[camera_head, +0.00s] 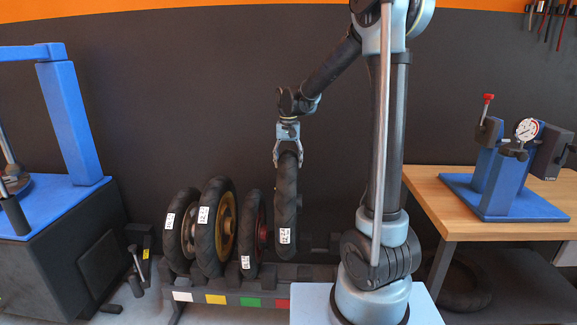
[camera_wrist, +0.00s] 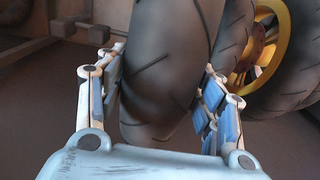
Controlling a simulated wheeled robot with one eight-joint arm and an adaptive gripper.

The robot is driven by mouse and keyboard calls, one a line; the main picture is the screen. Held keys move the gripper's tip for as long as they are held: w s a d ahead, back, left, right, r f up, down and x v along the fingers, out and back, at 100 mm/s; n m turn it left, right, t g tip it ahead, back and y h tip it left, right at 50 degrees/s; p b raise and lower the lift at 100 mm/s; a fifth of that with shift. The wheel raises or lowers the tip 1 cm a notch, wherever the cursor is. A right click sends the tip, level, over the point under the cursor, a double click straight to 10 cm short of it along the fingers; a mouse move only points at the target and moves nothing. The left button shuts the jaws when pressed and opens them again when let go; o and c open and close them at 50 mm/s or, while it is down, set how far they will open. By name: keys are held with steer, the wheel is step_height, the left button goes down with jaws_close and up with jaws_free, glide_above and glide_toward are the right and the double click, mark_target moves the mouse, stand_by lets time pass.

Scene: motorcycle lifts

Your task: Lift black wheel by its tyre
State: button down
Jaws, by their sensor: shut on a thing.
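The black wheel (camera_head: 286,205) hangs upright from my gripper (camera_head: 288,158), above the right part of the low rack. A white label shows low on its tyre. In the wrist view its dark tyre (camera_wrist: 165,70) fills the middle, with the blue-padded fingers of my gripper (camera_wrist: 163,100) shut on both sides of it. In the head view the wheel's top sits higher than the other wheels' tops. I see it nearly edge-on, so its rim is hidden.
A wheel with a red rim (camera_head: 254,232) stands close left of it, then a yellow-rimmed wheel (camera_head: 214,228) and a grey-rimmed one (camera_head: 180,230). The rack (camera_head: 240,300) has coloured tags. A wooden bench (camera_head: 440,195) with a blue gauge stand (camera_head: 505,185) is at right.

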steer(key=shift+r, duration=5.05)
